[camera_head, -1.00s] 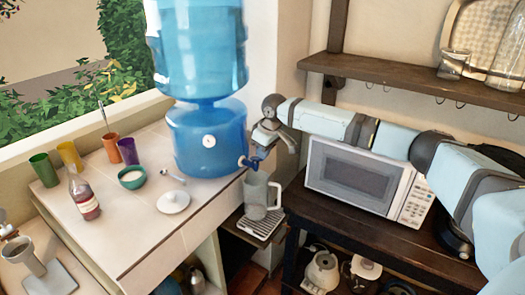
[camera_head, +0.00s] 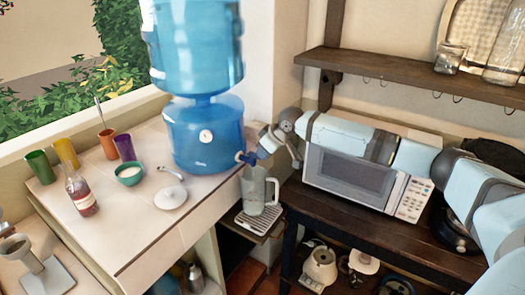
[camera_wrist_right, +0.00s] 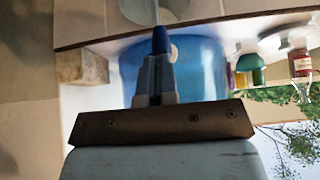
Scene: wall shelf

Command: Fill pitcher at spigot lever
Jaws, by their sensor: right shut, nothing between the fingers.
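The blue water dispenser (camera_head: 205,130) stands on the white counter, with its blue spigot (camera_head: 244,157) at the lower right side. The clear pitcher (camera_head: 254,190) stands upright on a small grated stand (camera_head: 250,222) below the spigot, its handle to the right. My right gripper (camera_head: 258,150) is shut and empty, just right of the spigot and above the pitcher. In the right wrist view my fingertips (camera_wrist_right: 157,62) are close behind the blue spigot lever (camera_wrist_right: 160,40); I cannot tell whether they touch. The water level in the pitcher is unclear. My left gripper is not in view.
A white microwave (camera_head: 345,175) stands on the dark table under my right arm. A wooden shelf (camera_head: 410,75) runs above it. Coloured cups, a bottle (camera_head: 82,193), a green bowl (camera_head: 129,174) and a white lid (camera_head: 170,197) are on the counter.

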